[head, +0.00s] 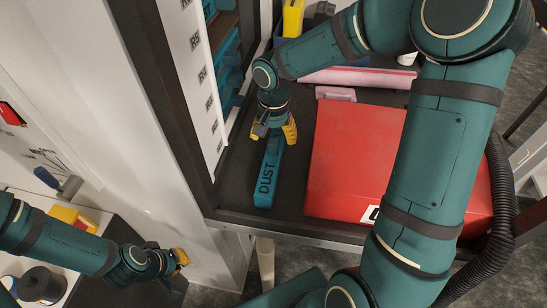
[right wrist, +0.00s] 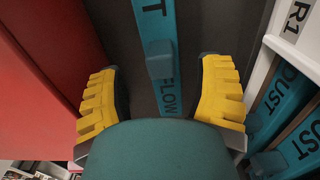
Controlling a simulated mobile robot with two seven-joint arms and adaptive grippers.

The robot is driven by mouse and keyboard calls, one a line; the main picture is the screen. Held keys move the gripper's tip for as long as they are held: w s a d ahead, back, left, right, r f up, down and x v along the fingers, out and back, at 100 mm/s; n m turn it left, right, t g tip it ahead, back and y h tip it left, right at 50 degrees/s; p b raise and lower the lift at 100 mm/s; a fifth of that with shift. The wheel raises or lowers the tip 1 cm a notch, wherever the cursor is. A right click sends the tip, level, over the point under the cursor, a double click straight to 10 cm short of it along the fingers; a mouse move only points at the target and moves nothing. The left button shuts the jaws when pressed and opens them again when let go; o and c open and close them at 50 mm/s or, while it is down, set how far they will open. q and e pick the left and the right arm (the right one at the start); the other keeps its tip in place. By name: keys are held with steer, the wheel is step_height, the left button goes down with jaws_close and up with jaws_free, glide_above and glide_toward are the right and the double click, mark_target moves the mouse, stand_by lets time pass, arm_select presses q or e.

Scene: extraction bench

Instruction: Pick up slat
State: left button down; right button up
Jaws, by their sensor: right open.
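The slat (head: 267,182) is a teal strip lettered DUST. It lies on the dark bench top (head: 236,190), between the white labelled post and a red case. In the right wrist view the slat (right wrist: 150,20) has a small raised block on it, and the lettering FLOW also shows. My right gripper (head: 273,132) is over the slat's far part. Its yellow fingers are open, one on each side of the strip, with nothing held; they show apart in the right wrist view (right wrist: 161,80). My left gripper (head: 180,259) is low at the left, away from the slat, its opening unclear.
A large red case (head: 352,155) lies close right of the slat. A white post (head: 196,75) with R labels stands close left, with more teal slats (right wrist: 280,100) racked beside it.

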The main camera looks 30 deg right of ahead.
mark_target(273, 154)
step_height(273, 154, down, 5)
steer(key=shift+w+r, duration=0.1)
steer(key=shift+w, duration=0.05)
jaws_close()
